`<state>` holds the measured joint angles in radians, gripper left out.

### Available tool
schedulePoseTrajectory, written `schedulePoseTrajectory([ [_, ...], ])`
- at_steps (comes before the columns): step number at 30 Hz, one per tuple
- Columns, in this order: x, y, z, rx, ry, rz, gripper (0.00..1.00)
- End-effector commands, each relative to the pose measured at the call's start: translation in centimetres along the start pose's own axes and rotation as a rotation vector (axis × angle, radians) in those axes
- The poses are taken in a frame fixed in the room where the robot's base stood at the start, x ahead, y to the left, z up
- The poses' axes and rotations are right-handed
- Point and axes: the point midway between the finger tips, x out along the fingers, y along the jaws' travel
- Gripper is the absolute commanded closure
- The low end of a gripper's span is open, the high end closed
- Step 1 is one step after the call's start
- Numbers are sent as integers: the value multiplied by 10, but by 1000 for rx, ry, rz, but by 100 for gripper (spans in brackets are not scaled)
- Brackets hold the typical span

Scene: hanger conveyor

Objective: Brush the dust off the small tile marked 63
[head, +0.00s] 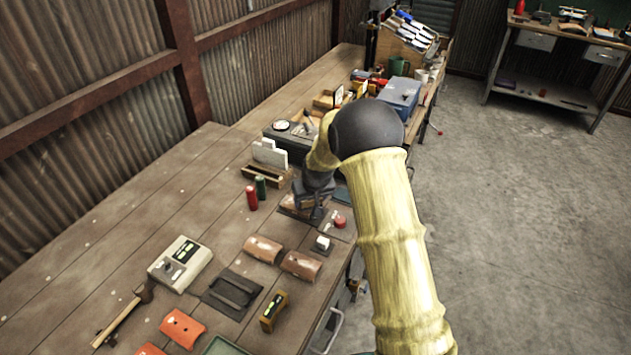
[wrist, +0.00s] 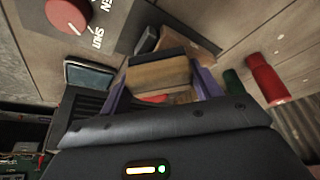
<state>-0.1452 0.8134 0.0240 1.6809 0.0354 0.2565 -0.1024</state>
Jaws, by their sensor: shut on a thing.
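My gripper (head: 312,207) is low over the workbench, beside a dark plate with a red knob. In the wrist view its purple fingers (wrist: 163,82) are shut on a tan wooden block (wrist: 160,78) with a dark edge; I cannot tell for sure that it is a brush. No number 63 is legible in either view, so I cannot tell which thing is the small tile. White upright plates (head: 270,153) stand in a wooden holder behind the gripper. My arm and gripper hide part of the bench.
A red cylinder (head: 252,199) and a green cylinder (head: 261,187) stand left of the gripper. The red knob (wrist: 68,12) is close by, its plate lettered SHUT. Brown curved pieces (head: 263,248), a meter box (head: 180,263) and a hammer (head: 124,316) lie nearer.

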Motion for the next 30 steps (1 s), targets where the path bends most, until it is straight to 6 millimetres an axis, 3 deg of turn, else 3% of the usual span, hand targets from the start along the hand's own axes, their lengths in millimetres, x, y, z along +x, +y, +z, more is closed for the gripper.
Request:
schedulePoseTrajectory([
  [4,-7,3,0,-4,-1,-2,58],
  [6,-25,3,-9,-5,5,-1,58],
  [21,-64,4,-24,-1,2,0,58],
  [30,-76,5,-29,0,0,0,58],
])
